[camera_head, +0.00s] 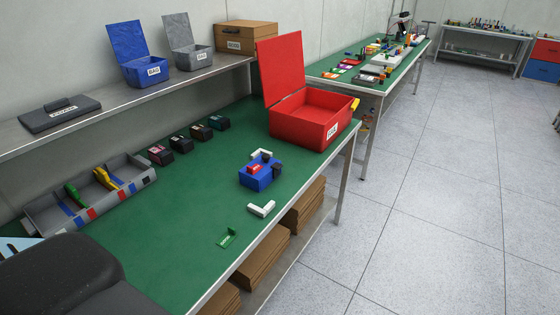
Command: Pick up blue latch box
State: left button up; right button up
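A small blue box-like block (259,178) with red and black parts on top sits on the green table (195,215), right of its middle. White L-shaped pieces lie on either side of it, one behind (261,154) and one in front (261,209). A larger blue box (146,72) with its lid raised and a white label stands on the grey shelf at upper left. I cannot tell for certain which of the two is the latch box. Neither gripper shows. A dark rounded shape at lower left may be part of my arm.
A large open red box (308,121) stands at the table's far right. A grey box (193,57) and a dark case (60,113) are on the shelf (115,109). A grey tray (134,178) and several dark blocks line the left. A green piece (227,238) lies near the front edge.

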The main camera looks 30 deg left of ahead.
aim_at(257, 187)
jog(key=i+u, duration=0.1)
jog(key=u, duration=0.25)
jog(key=i+u, duration=0.1)
jog(key=u, duration=0.3)
jog(key=l+u, duration=0.15)
jog(key=u, duration=0.2)
jog(key=i+l+u, duration=0.55)
jog(key=l, duration=0.25)
jog(key=i+l, duration=0.15)
jog(key=l, duration=0.2)
jog(key=i+l, duration=0.15)
jog(key=l, duration=0.2)
jog(key=i+l, duration=0.15)
jog(key=l, duration=0.25)
jog(key=j+u, duration=0.05)
